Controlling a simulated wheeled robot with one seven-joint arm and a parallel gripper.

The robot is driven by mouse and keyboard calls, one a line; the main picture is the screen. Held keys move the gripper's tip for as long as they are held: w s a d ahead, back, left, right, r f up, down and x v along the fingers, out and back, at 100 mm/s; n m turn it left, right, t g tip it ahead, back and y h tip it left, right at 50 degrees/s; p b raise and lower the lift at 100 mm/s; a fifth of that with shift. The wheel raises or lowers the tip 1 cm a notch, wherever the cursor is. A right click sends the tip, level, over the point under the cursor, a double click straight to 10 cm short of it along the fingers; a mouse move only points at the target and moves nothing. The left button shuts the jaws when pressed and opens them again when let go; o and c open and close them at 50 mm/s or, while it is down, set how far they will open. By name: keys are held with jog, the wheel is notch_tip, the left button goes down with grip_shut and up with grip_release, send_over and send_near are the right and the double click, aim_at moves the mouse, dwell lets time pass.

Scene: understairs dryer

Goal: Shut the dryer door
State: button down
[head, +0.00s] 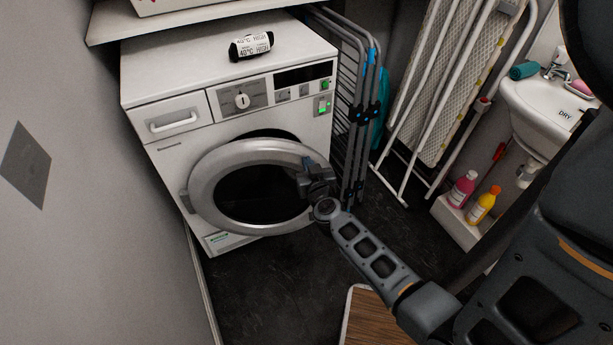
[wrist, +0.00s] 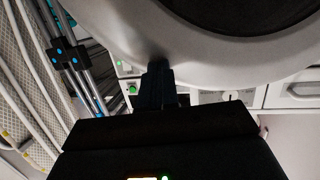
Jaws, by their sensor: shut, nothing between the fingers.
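The dryer (head: 140,80) is a white front-loading machine at the left in the head view. Its round door (head: 207,177) has a wide grey ring and dark glass. It stands ajar, swung out from the front, with part of the dark opening (head: 270,134) showing above it. My gripper (head: 309,164) is shut and empty at the right part of the door ring. In the wrist view, the shut fingers (wrist: 158,78) reach to the pale ring (wrist: 225,62) and appear to touch it. The exact contact is hidden.
A folded drying rack (head: 362,100) and an ironing board (head: 440,80) lean right of the dryer. A sink (head: 520,100) and bottles (head: 463,190) are further right. A wall (head: 80,150) is close on the left. Dark floor (head: 270,280) before the dryer is clear.

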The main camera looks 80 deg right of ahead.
jog(key=d+r+b+x, duration=0.1)
jog(key=r+x, duration=0.1)
jog(key=x, duration=1.1)
jog(key=shift+s+d+r, duration=0.25)
jog(key=shift+d+r, duration=0.05)
jog(key=shift+r, duration=0.1)
jog(key=shift+b, duration=0.3)
jog(key=shift+s+f, duration=0.1)
